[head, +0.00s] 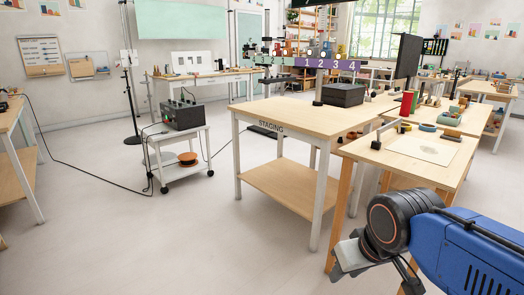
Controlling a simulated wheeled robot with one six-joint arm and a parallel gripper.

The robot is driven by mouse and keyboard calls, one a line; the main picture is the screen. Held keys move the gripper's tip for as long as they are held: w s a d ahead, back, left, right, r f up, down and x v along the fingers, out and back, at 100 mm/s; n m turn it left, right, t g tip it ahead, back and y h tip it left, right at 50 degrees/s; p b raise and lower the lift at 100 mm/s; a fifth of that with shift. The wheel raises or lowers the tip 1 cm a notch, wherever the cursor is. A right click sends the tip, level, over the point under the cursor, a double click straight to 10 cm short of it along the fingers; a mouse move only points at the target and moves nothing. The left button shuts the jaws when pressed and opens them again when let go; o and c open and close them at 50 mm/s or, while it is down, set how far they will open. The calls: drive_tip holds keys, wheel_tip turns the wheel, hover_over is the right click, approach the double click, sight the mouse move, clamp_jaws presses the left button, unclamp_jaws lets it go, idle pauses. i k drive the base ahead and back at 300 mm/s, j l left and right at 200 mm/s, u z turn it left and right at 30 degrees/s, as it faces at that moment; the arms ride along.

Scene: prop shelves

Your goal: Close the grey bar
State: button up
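I cannot pick out with certainty a grey bar that opens or closes in the head view. My gripper (350,260) is at the lower right, at the end of my blue arm, with pale grey finger parts pointing down and left. It is over the floor, in front of the tables and apart from them. Whether its fingers are open or shut does not show clearly, and I see nothing held in it.
A wooden table marked STAGING (285,118) stands mid-view with a dark box (343,95) on it. A purple numbered strip (325,64) is behind it. A cluttered work table (405,150) is at right. A wheeled cart (180,140) is left; floor between is clear.

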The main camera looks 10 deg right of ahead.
sight(385, 127)
drive_tip(key=i+j+z, duration=0.25)
drive_tip(key=i+z, duration=0.2)
drive_tip(key=i+j+z, duration=0.25)
drive_tip(key=j+z, duration=0.2)
drive_tip(key=i+j+z, duration=0.4)
drive_tip(key=j+z, duration=0.45)
drive_tip(key=i+j+z, duration=0.1)
drive_tip(key=j+z, duration=0.3)
drive_tip(key=j, duration=0.7)
drive_tip(key=j+z, duration=0.35)
drive_tip(key=j, duration=0.75)
drive_tip(key=k+j+u, duration=0.15)
drive_tip(key=k+u, duration=0.25)
